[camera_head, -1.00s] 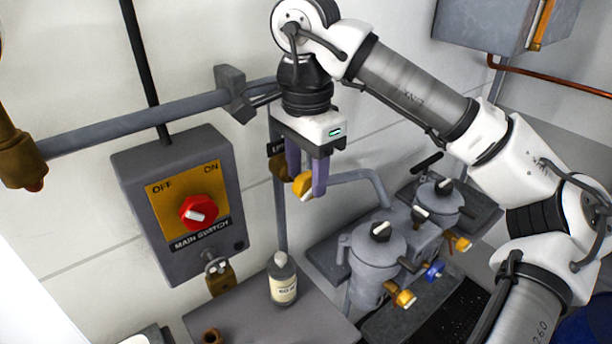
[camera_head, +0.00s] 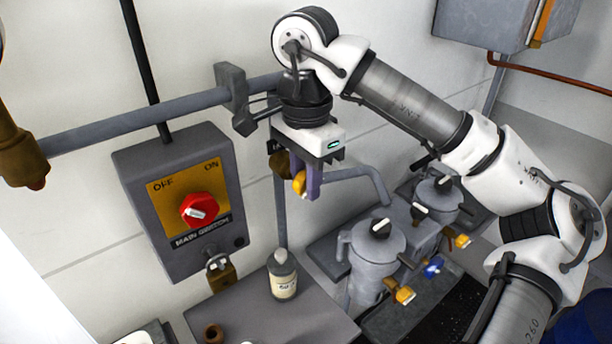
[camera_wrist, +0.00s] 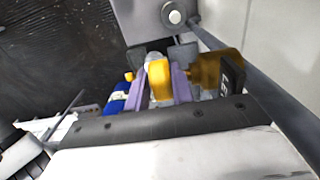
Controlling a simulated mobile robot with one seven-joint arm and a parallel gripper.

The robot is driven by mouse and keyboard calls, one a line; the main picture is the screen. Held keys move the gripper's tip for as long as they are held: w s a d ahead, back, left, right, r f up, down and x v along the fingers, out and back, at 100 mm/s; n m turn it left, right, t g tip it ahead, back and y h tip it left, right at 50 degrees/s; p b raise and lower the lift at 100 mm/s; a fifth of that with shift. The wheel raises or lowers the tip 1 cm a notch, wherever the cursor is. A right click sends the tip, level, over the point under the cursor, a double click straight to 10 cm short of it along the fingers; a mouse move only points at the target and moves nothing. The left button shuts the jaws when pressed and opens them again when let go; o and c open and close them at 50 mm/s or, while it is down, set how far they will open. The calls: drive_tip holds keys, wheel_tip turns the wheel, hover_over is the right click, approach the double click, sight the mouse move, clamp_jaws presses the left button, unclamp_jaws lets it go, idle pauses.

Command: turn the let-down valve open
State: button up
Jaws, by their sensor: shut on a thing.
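The let-down valve's yellow handle (camera_head: 299,183) is on the brass valve body (camera_head: 280,164) on the wall pipe, right of the main switch. My gripper (camera_head: 307,188) hangs over it, pointing down, with purple fingers. In the wrist view the yellow handle (camera_wrist: 159,85) sits between the two fingers, and my gripper (camera_wrist: 161,88) is shut on it. The brass body (camera_wrist: 217,72) shows to the right there. In the head view one finger is mostly hidden, and the handle looks narrow. I cannot tell how far open the valve is.
The main switch box (camera_head: 183,205) with a red knob is on the wall to the left. A bottle (camera_head: 283,275) stands on the grey bench (camera_head: 250,318) below. Grey pots (camera_head: 374,258) with yellow and blue taps stand at lower right. A thick pipe (camera_head: 135,122) runs along the wall.

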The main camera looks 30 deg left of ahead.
sight(301, 176)
drive_tip(key=t+b, duration=0.1)
drive_tip(key=t+h+b, duration=0.1)
drive_tip(key=shift+s+f+t, duration=0.15)
drive_tip(key=shift+f+t, duration=0.05)
drive_tip(key=shift+t, duration=0.1)
drive_tip(key=shift+s+a+t+h+b, duration=0.1)
drive_tip(key=shift+t+h+b, duration=0.4)
drive_tip(key=shift+t+b, duration=0.85)
drive_tip(key=o, duration=1)
drive_tip(key=shift+r, duration=0.1)
drive_tip(key=p+v, duration=0.3)
drive_tip(key=v, duration=0.3)
drive_tip(key=shift+s+a+r+p, duration=0.2)
drive_tip(key=shift+s+r+p, duration=0.3)
drive_tip(key=shift+p, duration=0.4)
